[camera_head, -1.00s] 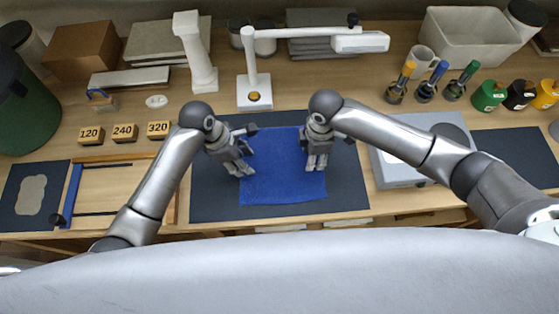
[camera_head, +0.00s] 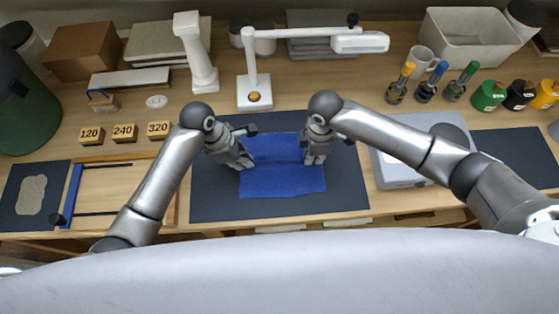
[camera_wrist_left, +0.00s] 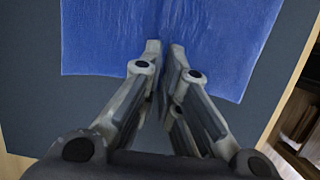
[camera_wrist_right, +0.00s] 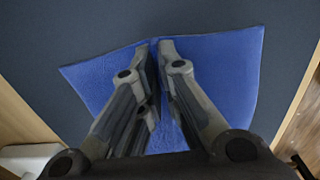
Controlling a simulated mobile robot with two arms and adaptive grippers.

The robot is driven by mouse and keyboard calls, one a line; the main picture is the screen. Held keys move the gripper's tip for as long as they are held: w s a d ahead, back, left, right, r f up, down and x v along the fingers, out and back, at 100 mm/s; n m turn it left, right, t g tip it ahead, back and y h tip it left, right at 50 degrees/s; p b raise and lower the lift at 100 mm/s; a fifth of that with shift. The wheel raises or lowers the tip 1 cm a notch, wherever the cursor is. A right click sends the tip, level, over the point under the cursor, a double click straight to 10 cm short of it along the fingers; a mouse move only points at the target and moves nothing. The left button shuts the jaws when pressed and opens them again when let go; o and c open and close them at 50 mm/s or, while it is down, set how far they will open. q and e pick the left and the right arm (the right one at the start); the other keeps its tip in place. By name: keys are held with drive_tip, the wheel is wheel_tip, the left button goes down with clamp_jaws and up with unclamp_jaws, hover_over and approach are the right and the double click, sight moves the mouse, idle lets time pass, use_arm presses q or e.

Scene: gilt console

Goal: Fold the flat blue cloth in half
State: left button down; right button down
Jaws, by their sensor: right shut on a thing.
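The blue cloth (camera_head: 280,185) lies on a dark mat (camera_head: 345,195), with a darker shaded band across its middle. My left gripper (camera_head: 247,165) is at its left side; in the left wrist view its fingertips (camera_wrist_left: 165,47) are close together with a ridge of cloth (camera_wrist_left: 100,40) between them. My right gripper (camera_head: 309,162) is at the right side; in the right wrist view its fingertips (camera_wrist_right: 159,43) are shut on the cloth (camera_wrist_right: 225,70), which creases away from them.
A grey box (camera_head: 400,172) stands right of the mat. A lamp base (camera_head: 254,92) stands behind it. Numbered blocks (camera_head: 125,133) and a blue-edged frame (camera_head: 72,195) are at the left. The mat is bare in front of and beside the cloth.

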drive_tip(key=shift+s, duration=0.1)
idle(0.4)
